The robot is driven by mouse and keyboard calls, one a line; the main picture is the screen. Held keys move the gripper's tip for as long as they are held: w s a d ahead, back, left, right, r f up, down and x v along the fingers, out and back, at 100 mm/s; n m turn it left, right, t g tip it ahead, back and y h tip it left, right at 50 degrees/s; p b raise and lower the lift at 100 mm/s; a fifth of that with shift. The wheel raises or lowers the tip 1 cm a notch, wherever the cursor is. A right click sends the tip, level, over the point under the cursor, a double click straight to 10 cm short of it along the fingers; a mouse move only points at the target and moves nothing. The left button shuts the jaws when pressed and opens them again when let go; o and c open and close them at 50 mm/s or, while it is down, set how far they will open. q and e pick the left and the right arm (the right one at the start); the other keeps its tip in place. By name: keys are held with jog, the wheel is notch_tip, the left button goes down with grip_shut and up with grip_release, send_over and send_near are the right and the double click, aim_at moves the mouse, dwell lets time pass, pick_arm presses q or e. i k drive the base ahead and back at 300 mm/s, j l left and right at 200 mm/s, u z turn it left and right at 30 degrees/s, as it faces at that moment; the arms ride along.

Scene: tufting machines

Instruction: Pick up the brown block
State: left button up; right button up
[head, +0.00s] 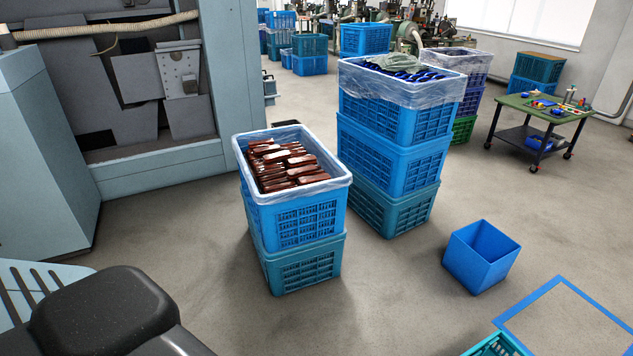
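Several brown blocks (284,165), glossy and elongated, lie piled in the top blue crate (300,222) near the middle of the head view. The crate is lined with clear plastic and stands on a teal crate (304,268). I cannot tell any single brown block apart as the one named. Neither of my grippers is in view. The lower layers of blocks are hidden by the crate walls.
A taller crate stack (385,155) stands just behind and right. An empty blue bin (481,256) sits on the floor at right. A green-topped cart (541,108) stands farther back. A large grey machine (140,90) fills the left. Floor in front of the crates is clear.

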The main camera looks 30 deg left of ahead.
aim_at(303, 181)
jog(key=u, duration=1.3)
